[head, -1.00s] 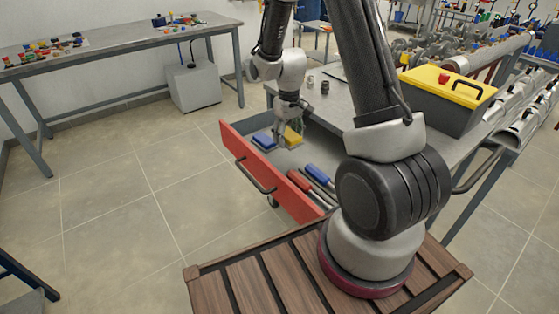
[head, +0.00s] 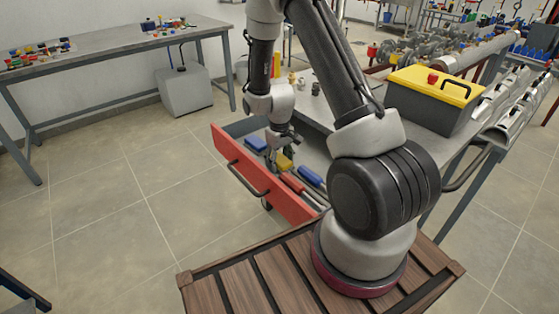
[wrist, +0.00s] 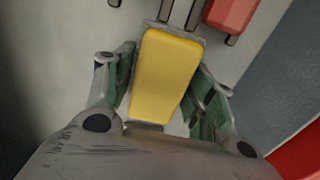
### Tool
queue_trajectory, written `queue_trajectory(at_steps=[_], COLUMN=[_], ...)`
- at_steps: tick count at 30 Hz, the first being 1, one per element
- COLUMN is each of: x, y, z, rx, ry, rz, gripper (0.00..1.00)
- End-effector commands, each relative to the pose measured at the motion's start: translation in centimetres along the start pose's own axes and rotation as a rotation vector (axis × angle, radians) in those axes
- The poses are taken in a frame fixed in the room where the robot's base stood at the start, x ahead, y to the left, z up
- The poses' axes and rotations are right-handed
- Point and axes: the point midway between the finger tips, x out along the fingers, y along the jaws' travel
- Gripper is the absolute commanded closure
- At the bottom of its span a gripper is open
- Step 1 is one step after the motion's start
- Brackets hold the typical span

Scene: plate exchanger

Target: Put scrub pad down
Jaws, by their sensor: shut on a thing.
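The yellow scrub pad (head: 285,163) is in the open drawer area, between a blue item and the red-handled tools. My gripper (head: 277,153) reaches down into the drawer from above and is shut on the pad. In the wrist view the pad (wrist: 165,78) shows as a yellow block with a grey rim. The green-padded fingers (wrist: 160,95) stand on either side of it. I cannot tell whether its underside touches the drawer floor.
The drawer has a red front (head: 258,185). It holds a blue item (head: 255,144), a blue-handled tool (head: 311,177) and red-handled tools (head: 293,183). In the wrist view a red handle (wrist: 231,14) lies near the pad's far end. A black and yellow toolbox (head: 435,95) stands on the bench.

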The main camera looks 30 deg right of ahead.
Motion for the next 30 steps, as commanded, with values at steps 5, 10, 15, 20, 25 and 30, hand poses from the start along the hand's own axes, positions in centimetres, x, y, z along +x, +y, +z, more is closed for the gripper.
queue_trajectory(at_steps=[5,10,15,20,25,30], x=[0.3,0.3,0.3,-0.5,-3.7,-7.7], y=[0.0,0.0,0.0,0.0,0.0,0.0], z=[0.0,0.0,0.0,-0.1,-0.1,-0.2], rx=[0.0,0.0,0.0,0.0,0.0,0.0], ry=[0.0,0.0,0.0,0.001,0.005,0.006], rz=[0.0,0.0,0.0,0.0,0.001,0.001], gripper=[0.34,0.24,0.24,0.24,0.24,0.24])
